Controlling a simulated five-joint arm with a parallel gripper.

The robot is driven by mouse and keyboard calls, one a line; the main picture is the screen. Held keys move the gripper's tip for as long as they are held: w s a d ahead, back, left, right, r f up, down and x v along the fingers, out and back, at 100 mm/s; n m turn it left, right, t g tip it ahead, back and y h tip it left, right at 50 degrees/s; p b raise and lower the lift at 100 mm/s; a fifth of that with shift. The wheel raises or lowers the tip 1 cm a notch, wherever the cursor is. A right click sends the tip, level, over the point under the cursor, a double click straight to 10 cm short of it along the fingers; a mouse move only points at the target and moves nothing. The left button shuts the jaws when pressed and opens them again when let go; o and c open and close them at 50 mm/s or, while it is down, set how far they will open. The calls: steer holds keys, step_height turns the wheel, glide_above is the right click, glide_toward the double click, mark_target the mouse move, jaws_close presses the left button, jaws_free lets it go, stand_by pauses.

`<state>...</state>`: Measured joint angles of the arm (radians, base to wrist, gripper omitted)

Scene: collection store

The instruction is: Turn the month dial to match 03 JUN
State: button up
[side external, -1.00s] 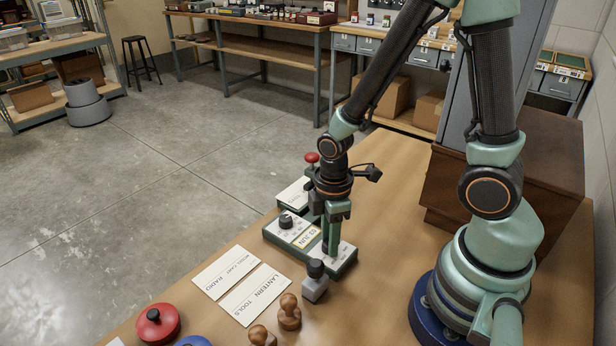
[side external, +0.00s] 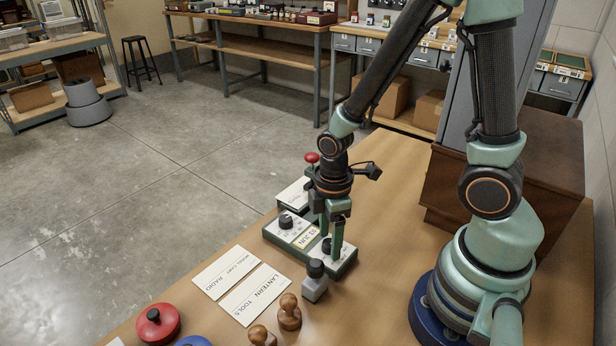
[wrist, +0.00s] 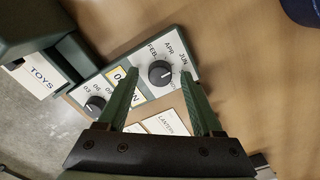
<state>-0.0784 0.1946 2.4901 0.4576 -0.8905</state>
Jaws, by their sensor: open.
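The date box (side external: 348,262) is a green-edged unit with white faces on the wooden table. Its black month dial (wrist: 160,72) has FEB, APR and JUN printed around it. A white mark on the knob points roughly right in the wrist view; I cannot tell exactly which label it meets. The second black dial (side external: 286,221) has numbers such as 03, 06 and 09. A yellow-framed card (side external: 305,238) reading JUN sits between the dials, partly hidden in the wrist view. My gripper (wrist: 158,78) is open, its fingers on either side of the month dial, contact unclear.
A box with a red knob (side external: 311,158) stands behind. A small grey block with a black knob (side external: 315,280) is close in front of the date box. White word cards (side external: 255,295), wooden stamps (side external: 289,312) and a red round lid (side external: 157,324) lie nearer.

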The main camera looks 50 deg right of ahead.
mark_target(330, 243)
step_height(330, 243, up, 12)
stand_by(0.6)
